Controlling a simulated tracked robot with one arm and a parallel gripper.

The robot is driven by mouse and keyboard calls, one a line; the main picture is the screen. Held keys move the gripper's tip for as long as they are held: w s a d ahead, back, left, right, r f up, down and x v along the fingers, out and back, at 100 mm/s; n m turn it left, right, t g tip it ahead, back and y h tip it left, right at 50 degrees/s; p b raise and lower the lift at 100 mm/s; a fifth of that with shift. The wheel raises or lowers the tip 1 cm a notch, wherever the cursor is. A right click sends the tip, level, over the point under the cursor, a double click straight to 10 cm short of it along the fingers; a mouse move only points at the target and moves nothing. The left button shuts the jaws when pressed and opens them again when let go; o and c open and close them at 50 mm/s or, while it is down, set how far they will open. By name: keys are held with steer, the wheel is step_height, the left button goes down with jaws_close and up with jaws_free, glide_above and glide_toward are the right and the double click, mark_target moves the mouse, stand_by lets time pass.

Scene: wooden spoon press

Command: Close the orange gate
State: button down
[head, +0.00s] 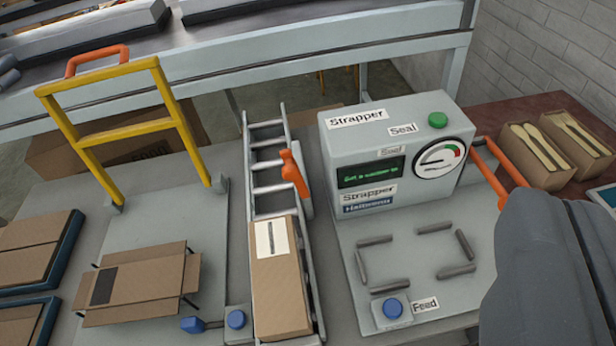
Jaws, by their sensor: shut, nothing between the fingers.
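An orange upright piece (293,174) stands at the right rail of the roller lane (268,180), between the lane and the strapper; it looks like the gate. A cardboard box (280,285) with a white label lies on the near part of the lane, on the near side of the orange piece. Whether the orange piece blocks the lane is hard to tell; it seems to stand along the rail. My gripper (568,215) is a dark grey shape at the lower right, far right of the orange piece. It is shut and empty; its fingertips are not distinct.
The strapper (350,150) stands right of the lane, with an orange bar (497,175) on its right side near my gripper. A yellow frame (120,128) with an orange top handle stands left. Open boxes (545,150) sit at the right.

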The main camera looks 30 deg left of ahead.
steer(key=w+a+f+m+g+y+p, duration=0.1)
steer(key=w+a+f+g+y+p, duration=0.3)
steer(key=w+f+y+p, duration=0.55)
steer(key=w+a+f+g+y+p, duration=0.1)
steer(key=w+f+g+y+p, duration=0.55)
steer(key=f, duration=0.65)
steer(key=w+a+f+t+h+b, duration=0.1)
steer(key=w+a, duration=0.3)
steer(key=a, duration=0.8)
steer(key=shift+w+a+f+b, duration=0.15)
steer(key=shift+a+f+b, duration=0.2)
steer(key=shift+f, duration=0.4)
